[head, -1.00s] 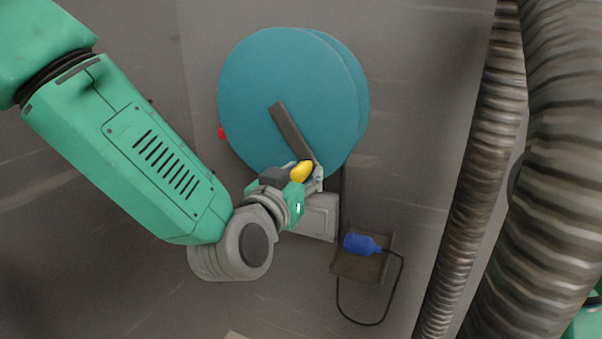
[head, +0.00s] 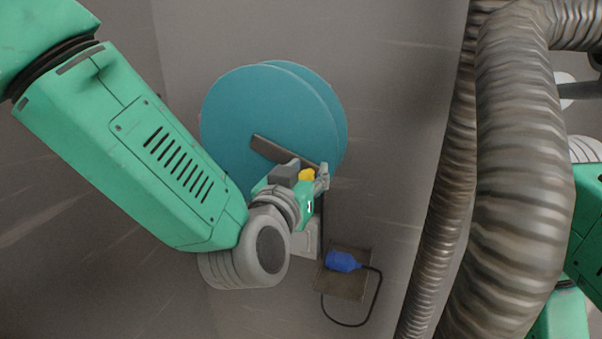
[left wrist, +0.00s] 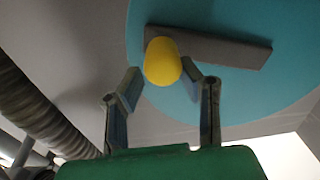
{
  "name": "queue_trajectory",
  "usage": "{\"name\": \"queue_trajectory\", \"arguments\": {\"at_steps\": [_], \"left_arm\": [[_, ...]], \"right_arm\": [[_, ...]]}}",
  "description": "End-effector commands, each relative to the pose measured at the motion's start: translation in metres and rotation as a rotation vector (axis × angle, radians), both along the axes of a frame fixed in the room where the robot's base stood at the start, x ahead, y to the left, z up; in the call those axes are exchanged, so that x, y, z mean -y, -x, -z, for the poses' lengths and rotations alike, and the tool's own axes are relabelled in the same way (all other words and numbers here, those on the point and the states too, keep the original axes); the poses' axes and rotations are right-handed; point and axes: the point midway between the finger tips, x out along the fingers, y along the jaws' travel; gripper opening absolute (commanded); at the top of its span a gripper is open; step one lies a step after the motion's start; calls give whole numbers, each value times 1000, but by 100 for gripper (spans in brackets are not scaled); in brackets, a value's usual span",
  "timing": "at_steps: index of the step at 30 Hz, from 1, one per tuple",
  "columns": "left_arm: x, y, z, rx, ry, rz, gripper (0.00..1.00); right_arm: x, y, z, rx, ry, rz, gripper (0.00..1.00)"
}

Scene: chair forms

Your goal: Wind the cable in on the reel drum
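The teal reel drum (head: 262,110) stands against the grey wall in the head view, and part of it fills the left wrist view (left wrist: 228,95). A grey crank bar (head: 275,149) crosses its face, pointing right and slightly down to a yellow knob (head: 306,175). My left gripper (head: 322,176) is at the knob. A dark cable (head: 377,300) loops from a blue plug (head: 342,261) below the drum. My right gripper is not seen.
The plug lies on a brown bracket plate (head: 345,285). A grey box (head: 305,240) sits below the drum, partly hidden by my left arm. Thick ribbed hoses (head: 515,150) run down the right side and cover part of my right arm.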

Motion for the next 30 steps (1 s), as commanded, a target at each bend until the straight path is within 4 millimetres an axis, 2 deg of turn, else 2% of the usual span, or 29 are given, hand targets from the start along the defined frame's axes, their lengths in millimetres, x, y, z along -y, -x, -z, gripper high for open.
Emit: {"name": "queue_trajectory", "arguments": {"at_steps": [1, 11, 22, 29, 30], "left_arm": [[2, 1, -8, -1, -1, 1, 32], [2, 0, -7, -2, -1, 0, 32], [7, 2, -54, -1, 0, -1, 32], [7, 2, -52, -3, -1, -1, 32], [7, 2, -52, -3, -1, -1, 42]], "right_arm": [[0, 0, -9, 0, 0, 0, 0], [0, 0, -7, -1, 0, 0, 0], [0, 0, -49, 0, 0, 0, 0], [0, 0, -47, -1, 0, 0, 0], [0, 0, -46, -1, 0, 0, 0]]}}
